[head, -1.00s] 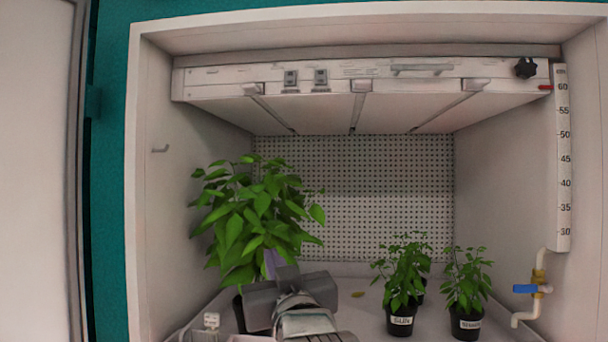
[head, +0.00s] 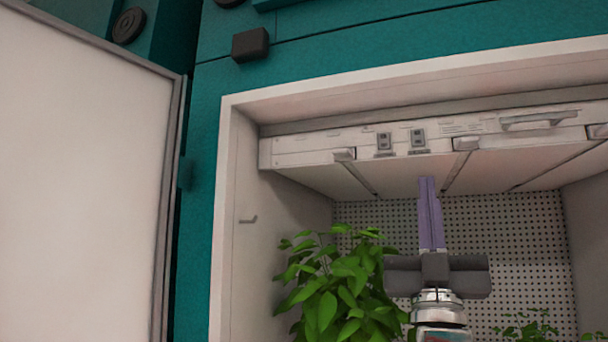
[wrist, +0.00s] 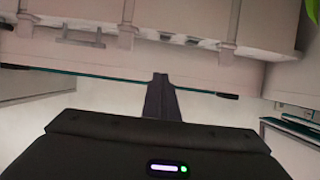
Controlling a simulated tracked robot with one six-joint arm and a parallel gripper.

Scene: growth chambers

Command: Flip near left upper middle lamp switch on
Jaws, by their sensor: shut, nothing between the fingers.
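Two small grey switches sit side by side on the front face of the white lamp panel (head: 300,150) at the top of the chamber. The left switch (head: 384,143) and the right switch (head: 418,140) both show in the head view; their rocker positions are too small to tell. My gripper (head: 428,180) points up with its purple fingers together and empty. Its tips appear just below the right switch in the head view, apart from the panel as far as I can tell. In the wrist view the closed fingers (wrist: 160,78) show dark against the pale panel.
A leafy green plant (head: 340,285) stands left of my arm. Smaller plants (head: 527,328) show at the lower right. Grey brackets (head: 466,144) and a handle (head: 538,121) jut from the panel. The open white door (head: 85,180) is at the left.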

